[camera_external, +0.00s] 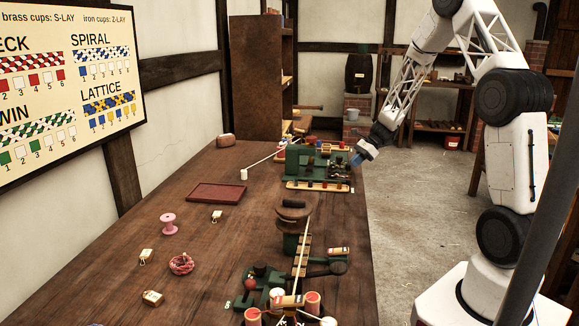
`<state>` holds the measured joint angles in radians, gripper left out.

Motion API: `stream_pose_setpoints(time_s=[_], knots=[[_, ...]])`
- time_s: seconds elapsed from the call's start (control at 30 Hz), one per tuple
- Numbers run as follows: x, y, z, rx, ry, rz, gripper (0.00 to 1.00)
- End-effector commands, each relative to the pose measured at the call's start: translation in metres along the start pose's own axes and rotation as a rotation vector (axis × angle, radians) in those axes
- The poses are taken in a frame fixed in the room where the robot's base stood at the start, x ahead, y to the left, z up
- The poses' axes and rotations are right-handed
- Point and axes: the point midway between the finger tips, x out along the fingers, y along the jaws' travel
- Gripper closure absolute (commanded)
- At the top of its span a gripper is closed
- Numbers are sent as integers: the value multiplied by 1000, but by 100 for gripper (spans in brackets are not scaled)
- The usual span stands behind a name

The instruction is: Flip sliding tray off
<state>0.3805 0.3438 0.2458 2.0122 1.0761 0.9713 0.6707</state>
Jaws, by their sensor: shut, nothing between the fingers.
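My gripper (357,159) has bluish fingertips and points down and left. It is shut and holds nothing. In the picture it is at the right end of a green machine (296,166) on the far part of the table; I cannot tell whether it touches it. The machine carries several small dark and red parts and has a pale strip (315,186) along its front. A flat dark red tray (216,194) lies on the table to the left, well apart from my gripper. I cannot tell which part is the sliding tray.
The brown table (220,255) also holds a pink spool (168,224), a coiled red rope (181,264), small tagged blocks and a second green machine (270,280) at the front. A pale rod with a white end (244,174) juts left. A pattern board (70,90) hangs on the wall.

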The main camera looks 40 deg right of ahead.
Motion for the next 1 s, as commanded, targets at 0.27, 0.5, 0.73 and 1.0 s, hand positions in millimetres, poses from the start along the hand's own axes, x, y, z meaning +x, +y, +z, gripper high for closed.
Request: stream_pose_setpoints(time_s=[0.27, 0.5, 0.73, 1.0], knots=[[20, -14, 20, -3, -1, 2, 100], [48, -32, 45, -2, -1, 2, 100], [65, -44, 61, -1, -1, 1, 100], [66, -45, 62, 0, -1, 2, 100]])
